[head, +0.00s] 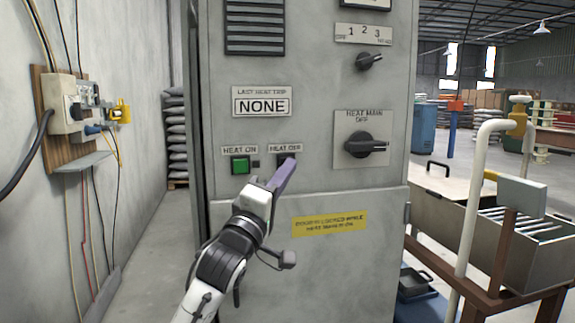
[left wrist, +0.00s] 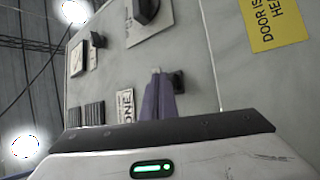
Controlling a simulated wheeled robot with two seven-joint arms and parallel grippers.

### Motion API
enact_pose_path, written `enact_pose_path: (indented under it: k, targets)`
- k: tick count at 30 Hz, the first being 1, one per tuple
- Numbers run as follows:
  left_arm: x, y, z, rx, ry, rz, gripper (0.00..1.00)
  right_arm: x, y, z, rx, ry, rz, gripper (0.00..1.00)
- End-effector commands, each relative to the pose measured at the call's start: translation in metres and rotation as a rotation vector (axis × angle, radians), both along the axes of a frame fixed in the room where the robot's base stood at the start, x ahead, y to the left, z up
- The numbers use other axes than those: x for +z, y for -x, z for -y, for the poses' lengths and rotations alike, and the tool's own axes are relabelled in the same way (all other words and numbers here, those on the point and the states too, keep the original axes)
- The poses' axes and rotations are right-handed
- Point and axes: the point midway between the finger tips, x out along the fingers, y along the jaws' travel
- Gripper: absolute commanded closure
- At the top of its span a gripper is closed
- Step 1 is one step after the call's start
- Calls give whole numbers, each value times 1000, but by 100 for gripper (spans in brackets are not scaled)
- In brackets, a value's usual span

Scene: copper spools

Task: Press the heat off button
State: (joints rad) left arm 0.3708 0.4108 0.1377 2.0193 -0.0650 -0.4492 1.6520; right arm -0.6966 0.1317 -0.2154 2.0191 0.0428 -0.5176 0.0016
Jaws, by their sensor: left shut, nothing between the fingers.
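The grey cabinet carries a HEAT OFF label (head: 285,148), with a dark button below it mostly hidden behind my left gripper (head: 288,163). The gripper's purple fingers are shut and empty, pointing at the panel at that button. In the left wrist view the shut fingers (left wrist: 158,97) reach toward the panel, and a dark square block (left wrist: 178,82), seemingly the heat off button, shows just right of their tips. I cannot tell whether the tips touch it. The green HEAT ON button (head: 240,165) is to the left. My right gripper is not in view.
The HEAT MAIN knob (head: 366,145) is to the right, with a smaller selector knob (head: 369,61) above. A NONE sign (head: 262,107) is above the buttons and a yellow label (head: 329,223) below. A metal trough (head: 490,235) with pipes stands at the right.

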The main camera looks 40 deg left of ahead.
Motion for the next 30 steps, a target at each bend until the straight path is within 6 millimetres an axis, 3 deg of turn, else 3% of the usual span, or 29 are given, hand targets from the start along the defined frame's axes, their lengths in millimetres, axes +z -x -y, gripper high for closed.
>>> enact_pose_path:
  k: [17,30]
  targets:
    - [0,9,11,-1,2,-1,100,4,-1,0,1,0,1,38]
    - [0,36,42,-2,3,-1,100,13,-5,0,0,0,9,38]
